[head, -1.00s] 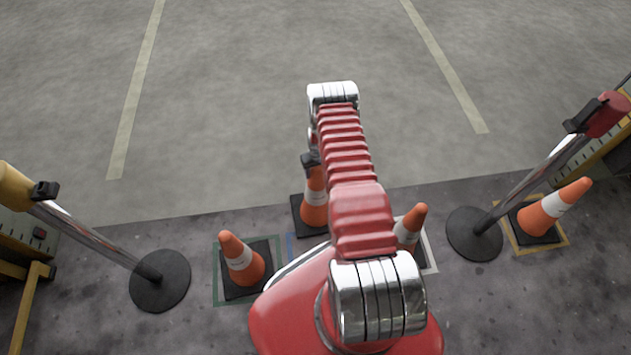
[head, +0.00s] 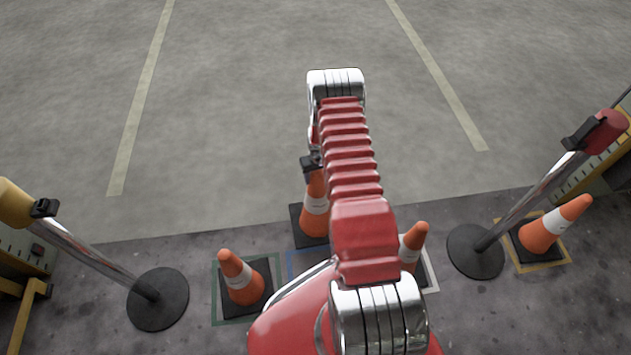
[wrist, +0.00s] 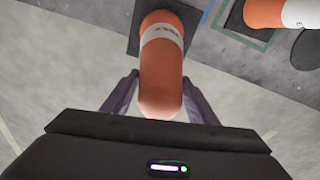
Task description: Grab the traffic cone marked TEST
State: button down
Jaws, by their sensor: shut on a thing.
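An orange cone with a white band (head: 315,205) and black square base stands upright at the centre of the head view, partly behind my arm. My gripper (head: 312,162) is at its top. In the wrist view my gripper (wrist: 160,92) has a finger on each side of the orange cone tip (wrist: 160,78) and is shut on it. Dark lettering shows on its white band, too small to read. I cannot tell whether its base touches the floor.
Other cones stand at the left (head: 240,278) in a green outline, at the right (head: 413,246) partly behind my arm, and far right (head: 553,226) in a yellow outline. Posts on round black bases (head: 158,299) (head: 474,250) flank them. Open floor lies beyond.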

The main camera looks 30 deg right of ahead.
jog(key=shift+w+r, duration=0.1)
jog(key=shift+r, duration=0.35)
dwell(0.4)
